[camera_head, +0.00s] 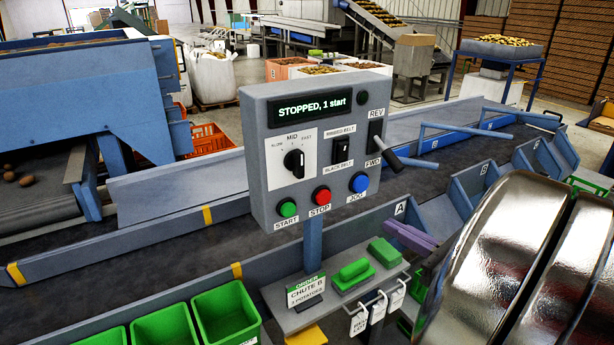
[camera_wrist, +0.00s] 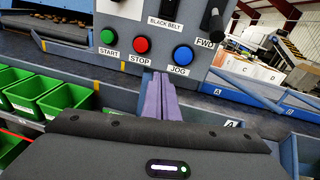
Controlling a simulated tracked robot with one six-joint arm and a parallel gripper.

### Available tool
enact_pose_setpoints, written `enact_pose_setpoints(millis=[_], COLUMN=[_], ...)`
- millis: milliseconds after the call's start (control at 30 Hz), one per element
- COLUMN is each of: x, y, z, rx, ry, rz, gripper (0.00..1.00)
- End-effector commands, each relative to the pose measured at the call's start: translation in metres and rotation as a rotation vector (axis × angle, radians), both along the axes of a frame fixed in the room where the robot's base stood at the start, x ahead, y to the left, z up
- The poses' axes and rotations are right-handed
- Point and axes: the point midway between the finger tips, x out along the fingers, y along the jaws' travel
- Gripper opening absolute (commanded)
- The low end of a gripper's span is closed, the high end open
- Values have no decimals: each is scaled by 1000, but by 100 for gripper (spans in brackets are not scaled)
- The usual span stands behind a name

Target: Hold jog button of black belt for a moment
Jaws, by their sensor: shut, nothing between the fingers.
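Left of jog are the red stop button (camera_head: 321,195) and green start button (camera_head: 287,208). The REV/FWD lever (camera_head: 388,155) sticks out above jog. A shelf (camera_head: 280,297) with green blocks lies below the panel. Green bins (camera_head: 226,308) stand at lower left.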

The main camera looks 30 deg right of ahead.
Motion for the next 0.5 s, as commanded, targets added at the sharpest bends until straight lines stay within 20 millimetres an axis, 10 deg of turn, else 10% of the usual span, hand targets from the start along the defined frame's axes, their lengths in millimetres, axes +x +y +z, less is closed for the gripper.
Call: enact_pose_setpoints(millis=[200, 500], x=[-19, -19], y=[-38, -38], z=[10, 11], rx=[82, 84], ry=[-65, -66], rz=[-120, -122], gripper=[0, 0])
